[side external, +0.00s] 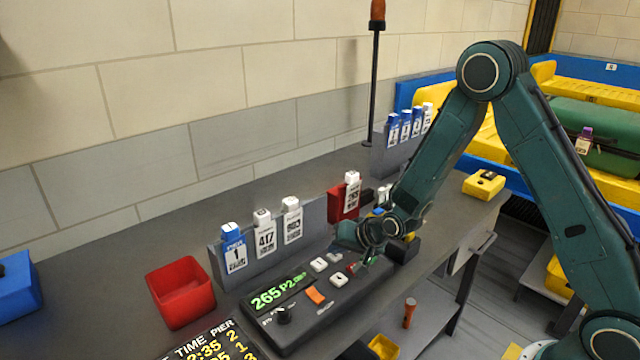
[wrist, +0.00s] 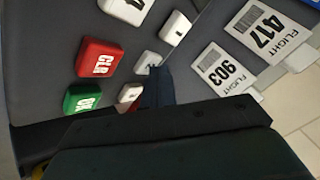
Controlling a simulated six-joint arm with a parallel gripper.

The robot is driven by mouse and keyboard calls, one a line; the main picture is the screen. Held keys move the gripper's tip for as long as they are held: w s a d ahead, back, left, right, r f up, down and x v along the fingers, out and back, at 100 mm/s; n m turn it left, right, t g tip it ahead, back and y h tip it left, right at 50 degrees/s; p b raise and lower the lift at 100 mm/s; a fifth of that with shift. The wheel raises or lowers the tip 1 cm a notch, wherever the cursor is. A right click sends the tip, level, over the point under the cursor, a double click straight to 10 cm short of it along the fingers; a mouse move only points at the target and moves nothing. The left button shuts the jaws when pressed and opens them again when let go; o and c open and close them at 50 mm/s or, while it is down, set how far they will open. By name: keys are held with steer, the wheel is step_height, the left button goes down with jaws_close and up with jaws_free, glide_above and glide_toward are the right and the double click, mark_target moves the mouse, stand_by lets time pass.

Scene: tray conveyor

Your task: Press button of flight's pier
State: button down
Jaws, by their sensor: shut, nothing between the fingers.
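The black button panel (side external: 330,305) has a green lit display (side external: 280,292) reading about "265 P2", with small last characters unclear. In the side view it carries white buttons (side external: 319,264), an orange button (side external: 315,296) and a dark knob (side external: 283,316). My gripper (side external: 362,264) is shut and empty, low over the panel's far right end. In the wrist view its dark fingertips (wrist: 155,75) are beside a small white button (wrist: 147,60); I cannot tell whether they touch it. A red CLR button (wrist: 98,58), a green OK button (wrist: 82,97) and other white buttons (wrist: 172,28) are near.
A board (side external: 215,345) lists TIME and PIER, partly cut off. Flight tags 1 (side external: 234,250), 417 (side external: 264,238) and 903 (side external: 292,222) stand behind the panel. A red holder (side external: 336,204) bears another tag. A red bin (side external: 181,290) is left; yellow conveyors (side external: 575,88) are behind.

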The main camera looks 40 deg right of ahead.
mark_target(338, 257)
steer(key=shift+r, duration=0.85)
steer(key=shift+r, duration=0.1)
steer(key=shift+r, duration=2.45)
